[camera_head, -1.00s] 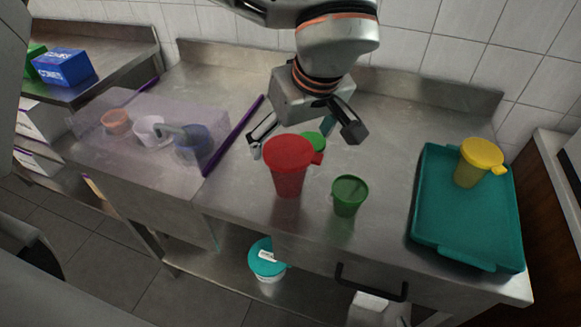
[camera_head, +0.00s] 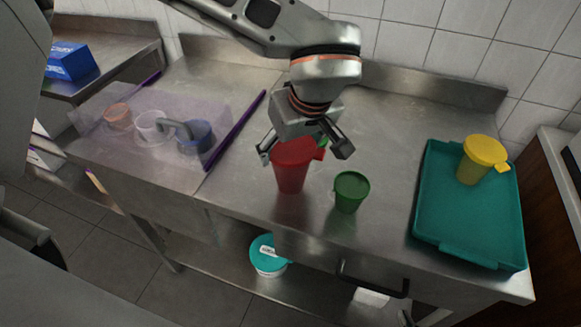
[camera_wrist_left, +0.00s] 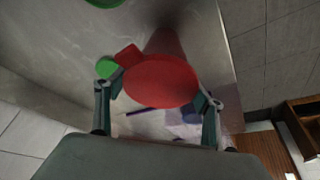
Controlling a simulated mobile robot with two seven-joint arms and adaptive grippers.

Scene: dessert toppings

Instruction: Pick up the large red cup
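The large red cup (camera_head: 291,177) stands upright on the steel counter with its red lid on and a tab pointing right. My left gripper (camera_head: 304,152) is over it, pointing down, with its fingers spread to either side of the lid. In the left wrist view the red lid (camera_wrist_left: 160,82) lies between the two open fingertips (camera_wrist_left: 158,98). I cannot tell whether either finger touches the cup. My right gripper is not in view.
A green cup (camera_head: 350,193) stands close to the right of the red cup. A green lid shows partly behind it. A teal tray (camera_head: 440,217) with a yellow lidded cup (camera_head: 480,160) is at right.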

